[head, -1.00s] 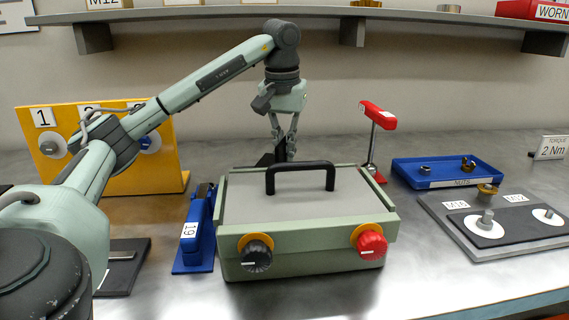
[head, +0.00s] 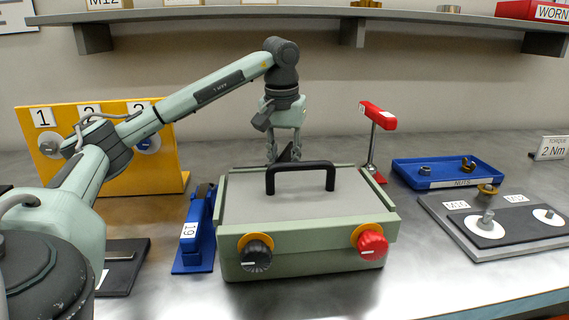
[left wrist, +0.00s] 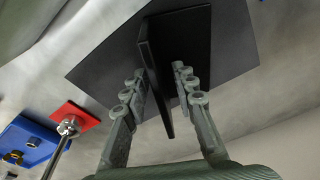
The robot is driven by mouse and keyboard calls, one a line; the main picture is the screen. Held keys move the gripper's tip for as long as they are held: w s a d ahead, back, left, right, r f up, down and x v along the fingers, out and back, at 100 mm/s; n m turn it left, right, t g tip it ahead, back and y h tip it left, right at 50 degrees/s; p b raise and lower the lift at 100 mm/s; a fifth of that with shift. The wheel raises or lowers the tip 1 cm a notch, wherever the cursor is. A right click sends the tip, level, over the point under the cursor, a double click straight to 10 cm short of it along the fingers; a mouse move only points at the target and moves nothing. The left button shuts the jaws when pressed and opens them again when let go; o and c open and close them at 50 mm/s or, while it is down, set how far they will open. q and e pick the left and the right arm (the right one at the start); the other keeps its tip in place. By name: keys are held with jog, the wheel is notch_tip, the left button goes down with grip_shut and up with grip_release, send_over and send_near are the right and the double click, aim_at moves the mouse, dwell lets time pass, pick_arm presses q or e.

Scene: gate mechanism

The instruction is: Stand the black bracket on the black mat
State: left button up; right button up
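The black bracket (head: 286,153) shows as a small dark shape behind the green box in the head view, its base hidden. In the left wrist view the bracket (left wrist: 160,75) has a plate pointing towards the camera and a broader dark part behind it. It is over the black mat (left wrist: 233,95) and looks to be on it, though contact is hard to see. The mat is hidden in the head view. My left gripper (head: 284,158) points down, with its fingers (left wrist: 160,80) on both sides of the bracket plate and gaps visible. It looks open. My right gripper is not in view.
The green box (head: 300,195) with a black handle stands in front of the bracket. A red-topped stand (head: 378,118) is to its right, with a blue tray (head: 447,182) beyond. A yellow numbered board (head: 170,182) and blue holder (head: 193,245) are left. A shelf hangs above.

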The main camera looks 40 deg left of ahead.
pick_arm(q)
jog(key=shift+r, duration=0.15)
jog(key=shift+r, duration=0.25)
jog(key=r, duration=0.1)
jog(key=r+p, duration=0.1)
jog(key=r, duration=0.3)
jog(key=shift+s+d+r, duration=0.15)
jog(key=shift+s+d, duration=0.05)
jog(key=shift+s, duration=0.1)
jog(key=r, duration=0.1)
jog(key=r+p, duration=0.1)
jog(key=r, duration=0.2)
jog(key=shift+s+d+p, duration=0.15)
jog(key=shift+s+p, duration=0.1)
jog(key=shift+p, duration=0.1)
jog(key=shift+r, duration=0.2)
jog(key=shift+s+d+r, duration=0.1)
jog(key=shift+s+r, duration=0.1)
jog(key=shift+r, duration=0.65)
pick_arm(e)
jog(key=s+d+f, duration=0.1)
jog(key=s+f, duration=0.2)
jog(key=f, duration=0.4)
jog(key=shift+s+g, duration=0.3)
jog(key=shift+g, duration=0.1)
pick_arm(q)
jog(key=shift+f, duration=0.1)
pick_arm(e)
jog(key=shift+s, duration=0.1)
